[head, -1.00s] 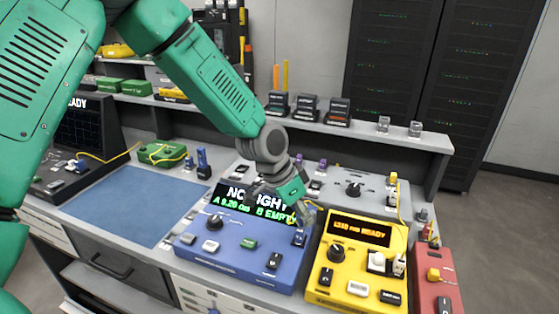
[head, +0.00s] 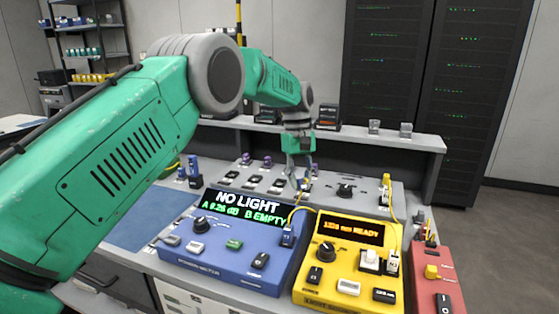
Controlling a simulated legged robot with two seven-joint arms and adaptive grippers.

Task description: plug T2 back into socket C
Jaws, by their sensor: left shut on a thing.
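My left gripper (head: 299,180) is shut on a small plug (head: 304,188) with some yellow on it, above the front part of the grey panel (head: 322,198). The fingers hide most of the plug, and I cannot read a T2 label. A dark blue plug (head: 287,237) stands at the meter's right end. No label for socket C is readable. My right gripper is not in view.
The yellow light source (head: 329,284) reads "1310 nm READY". A white plug (head: 392,263) on it has a yellow cable running up to a yellow plug (head: 386,181) at the panel's right. A red box (head: 436,262) stands at the right. A blue mat (head: 135,222) lies left.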

